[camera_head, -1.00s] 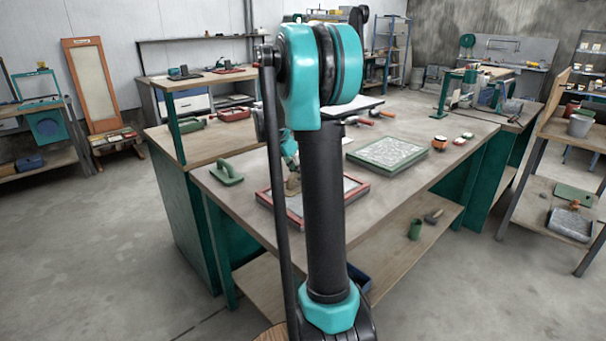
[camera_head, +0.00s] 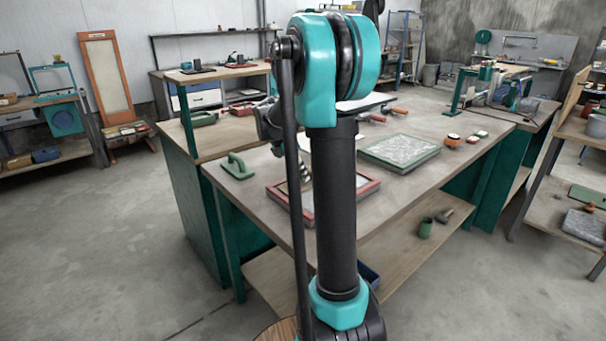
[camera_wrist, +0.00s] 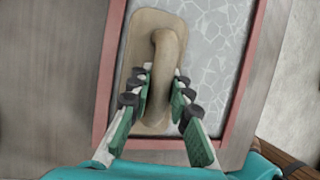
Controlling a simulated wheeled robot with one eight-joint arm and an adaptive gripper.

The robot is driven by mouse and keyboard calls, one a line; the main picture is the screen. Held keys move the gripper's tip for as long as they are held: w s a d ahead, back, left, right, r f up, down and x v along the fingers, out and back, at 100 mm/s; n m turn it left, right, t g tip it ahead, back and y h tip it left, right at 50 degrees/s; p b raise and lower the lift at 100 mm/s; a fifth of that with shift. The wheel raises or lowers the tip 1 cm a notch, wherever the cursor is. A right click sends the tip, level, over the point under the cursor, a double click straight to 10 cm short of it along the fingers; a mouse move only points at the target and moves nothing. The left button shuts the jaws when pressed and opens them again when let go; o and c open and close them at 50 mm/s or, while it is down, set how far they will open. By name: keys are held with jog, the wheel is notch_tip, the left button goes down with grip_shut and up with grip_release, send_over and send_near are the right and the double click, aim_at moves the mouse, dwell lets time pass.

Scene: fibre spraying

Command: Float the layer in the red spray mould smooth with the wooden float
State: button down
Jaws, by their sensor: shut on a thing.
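The red spray mould (camera_head: 369,187) lies on the workbench, partly hidden behind my arm in the head view. In the wrist view its red rim (camera_wrist: 245,85) surrounds a pale layer with a web of light lines (camera_wrist: 220,35). The wooden float (camera_wrist: 132,84), a tan plate with a curved handle, lies over the left part of the layer, along the left rim. Whether it touches the layer cannot be told. My gripper (camera_wrist: 163,84) is shut on the float's handle, one finger on each side. In the head view the float (camera_head: 303,170) shows only in part.
A green float (camera_head: 238,167) stands on the bench left of the mould. A green-framed mould (camera_head: 433,152) lies to the right, with red-handled tools (camera_head: 375,117) behind and small pots (camera_head: 453,139) beside it. A lower shelf (camera_head: 400,238) holds a green cup (camera_head: 426,228).

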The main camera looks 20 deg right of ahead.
jog(key=shift+r, duration=3.5)
